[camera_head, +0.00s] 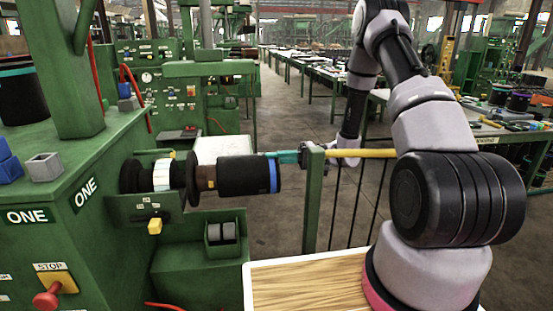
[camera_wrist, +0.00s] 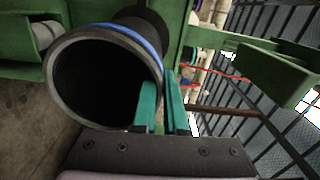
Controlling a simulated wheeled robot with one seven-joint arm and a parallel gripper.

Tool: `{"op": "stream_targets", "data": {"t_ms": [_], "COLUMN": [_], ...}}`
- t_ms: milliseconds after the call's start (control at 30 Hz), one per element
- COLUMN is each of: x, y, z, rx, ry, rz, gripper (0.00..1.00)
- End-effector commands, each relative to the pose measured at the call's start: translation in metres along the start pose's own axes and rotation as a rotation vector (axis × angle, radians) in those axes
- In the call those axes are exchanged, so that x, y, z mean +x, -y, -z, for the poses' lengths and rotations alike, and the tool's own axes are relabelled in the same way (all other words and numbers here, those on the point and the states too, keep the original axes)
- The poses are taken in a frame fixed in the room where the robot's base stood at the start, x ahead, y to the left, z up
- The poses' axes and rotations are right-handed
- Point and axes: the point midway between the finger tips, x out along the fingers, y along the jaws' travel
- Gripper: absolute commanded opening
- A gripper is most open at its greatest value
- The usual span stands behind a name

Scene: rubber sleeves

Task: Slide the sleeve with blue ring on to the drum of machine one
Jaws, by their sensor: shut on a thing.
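The black sleeve with a blue ring (camera_head: 243,175) lies level in line with the drum of machine one (camera_head: 206,178). Its left end meets or overlaps the brown drum end; how far the drum reaches inside is hidden. The blue ring is near the right, open end. My gripper (camera_head: 271,156) with teal fingers is at the upper edge of that open end. In the wrist view, the sleeve (camera_wrist: 62,62) shows its dark open mouth, and my gripper (camera_wrist: 161,92) is shut on its rim, with one finger inside and one outside.
Machine one has an ONE label (camera_head: 86,193) and a red stop button (camera_head: 46,299). A green post (camera_head: 313,200) with a yellow bar (camera_head: 372,153) stands just right of the sleeve. A wooden-topped table (camera_head: 310,285) is in front. More sleeves (camera_head: 518,101) stand on a bench at right.

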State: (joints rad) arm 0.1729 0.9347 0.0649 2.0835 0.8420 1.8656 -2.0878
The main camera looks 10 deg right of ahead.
Motion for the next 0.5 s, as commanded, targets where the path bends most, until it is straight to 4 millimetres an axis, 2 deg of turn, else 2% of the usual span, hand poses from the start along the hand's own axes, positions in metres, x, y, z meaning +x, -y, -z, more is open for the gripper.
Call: {"op": "stream_targets", "data": {"t_ms": [500], "x": [0.028], "y": [0.001], "z": [0.000], "rx": [0.000], "ry": [0.000], "rz": [0.001], "gripper": [0.00]}}
